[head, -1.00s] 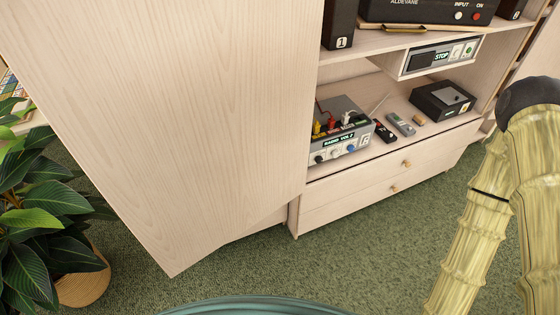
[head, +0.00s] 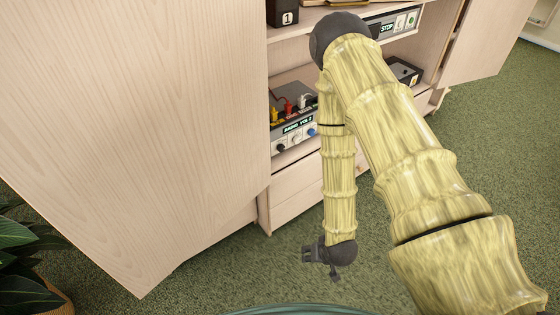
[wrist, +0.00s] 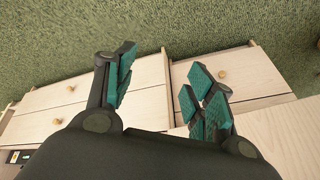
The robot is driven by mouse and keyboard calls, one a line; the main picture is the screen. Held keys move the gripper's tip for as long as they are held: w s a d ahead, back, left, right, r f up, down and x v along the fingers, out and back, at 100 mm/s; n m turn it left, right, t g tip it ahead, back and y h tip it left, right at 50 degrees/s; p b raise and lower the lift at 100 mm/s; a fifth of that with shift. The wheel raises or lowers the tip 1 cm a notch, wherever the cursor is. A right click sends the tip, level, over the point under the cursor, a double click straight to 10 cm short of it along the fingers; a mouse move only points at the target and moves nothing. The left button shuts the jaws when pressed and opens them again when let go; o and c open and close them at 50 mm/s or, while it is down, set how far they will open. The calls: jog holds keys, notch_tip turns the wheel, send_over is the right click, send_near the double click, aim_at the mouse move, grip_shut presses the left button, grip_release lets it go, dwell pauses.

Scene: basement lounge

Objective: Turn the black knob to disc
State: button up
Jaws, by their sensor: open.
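The grey control box (head: 298,122) labelled RADIO VOL 2 sits on the cabinet's lower shelf in the head view. A small dark knob (head: 279,147) shows at the left of its front panel, beside a white knob and a blue knob (head: 311,132). Its pointer setting is too small to read. My gripper (head: 309,254) hangs low in front of the drawers, below and apart from the box. In the wrist view my gripper (wrist: 162,77) has its teal-padded fingers spread, with nothing between them.
A tall wooden door panel (head: 140,130) fills the left. Drawers (head: 300,195) with round knobs lie below the shelf. A STOP-labelled panel (head: 395,25) and black box (head: 403,72) are partly behind my arm. A plant (head: 25,275) stands lower left. Green carpet is clear at right.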

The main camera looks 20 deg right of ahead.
jog(key=w+d+f+m+t+b, duration=0.1)
jog(key=w+f+t+b, duration=0.15)
jog(key=w, duration=0.35)
jog(key=w+f+m+t+b, duration=0.1)
jog(key=w+b, duration=0.2)
jog(key=w, duration=0.3)
jog(key=m+t+y+b, duration=0.4)
jog(key=t+b, duration=0.5)
jog(key=b, duration=0.7)
send_near(282, 149)
jog(key=b+x, duration=0.1)
jog(key=x, duration=0.7)
jog(key=shift+w+f, duration=0.2)
jog(key=shift+w, duration=0.2)
